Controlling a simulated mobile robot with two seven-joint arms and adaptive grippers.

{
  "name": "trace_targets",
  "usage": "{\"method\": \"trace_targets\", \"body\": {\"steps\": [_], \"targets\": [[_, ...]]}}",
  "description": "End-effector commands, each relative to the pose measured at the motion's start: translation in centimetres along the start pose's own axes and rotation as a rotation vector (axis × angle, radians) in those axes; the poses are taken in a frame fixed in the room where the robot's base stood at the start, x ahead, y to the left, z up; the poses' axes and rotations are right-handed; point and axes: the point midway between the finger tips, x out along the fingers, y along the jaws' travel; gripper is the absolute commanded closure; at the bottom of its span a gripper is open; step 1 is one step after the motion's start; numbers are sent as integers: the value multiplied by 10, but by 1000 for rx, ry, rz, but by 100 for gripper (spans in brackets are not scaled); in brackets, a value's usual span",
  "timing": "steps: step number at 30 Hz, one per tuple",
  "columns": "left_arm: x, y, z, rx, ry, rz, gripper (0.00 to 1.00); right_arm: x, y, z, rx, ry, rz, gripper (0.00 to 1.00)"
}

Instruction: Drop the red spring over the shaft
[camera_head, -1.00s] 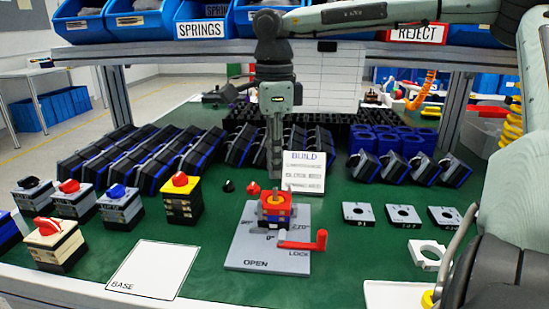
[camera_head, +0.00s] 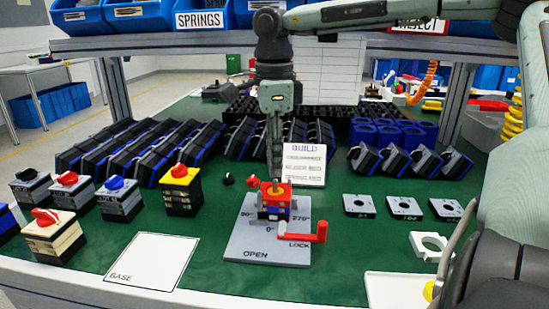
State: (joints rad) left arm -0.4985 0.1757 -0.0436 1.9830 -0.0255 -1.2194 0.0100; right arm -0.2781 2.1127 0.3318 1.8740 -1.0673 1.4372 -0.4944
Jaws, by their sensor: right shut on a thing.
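The switch under assembly (camera_head: 277,208), a small block with red, blue and dark layers, sits on the grey build plate (camera_head: 245,240) marked OPEN and LOCK. An orange-yellow part at its top centre, where the shaft stands, shows just below my right gripper. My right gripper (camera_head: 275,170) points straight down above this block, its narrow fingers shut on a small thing. The red spring is too small to make out clearly between the fingertips. I cannot tell whether it touches the shaft. My left gripper is not in view.
A red lock handle (camera_head: 304,233) sticks out at the block's front right. A BUILD card (camera_head: 304,164) stands close behind. Small black and red knobs (camera_head: 253,181) lie left of the gripper. Finished switches stand left; square plates (camera_head: 403,206) lie right. The white BASE sheet (camera_head: 152,261) is clear.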

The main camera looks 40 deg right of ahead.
Motion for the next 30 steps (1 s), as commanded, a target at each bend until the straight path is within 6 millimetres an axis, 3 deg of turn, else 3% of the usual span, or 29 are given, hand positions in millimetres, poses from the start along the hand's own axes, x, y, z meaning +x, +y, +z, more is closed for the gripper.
{"method": "trace_targets", "body": {"steps": [24, 25, 30], "targets": [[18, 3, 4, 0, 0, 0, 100, 24, 0, 0, 0, 0, 0, 90], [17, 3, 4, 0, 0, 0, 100, 24, 0, 0, 0, 0, 0, 80], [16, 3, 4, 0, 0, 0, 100, 23, 0, 0, 0, 0, 0, 59]]}}
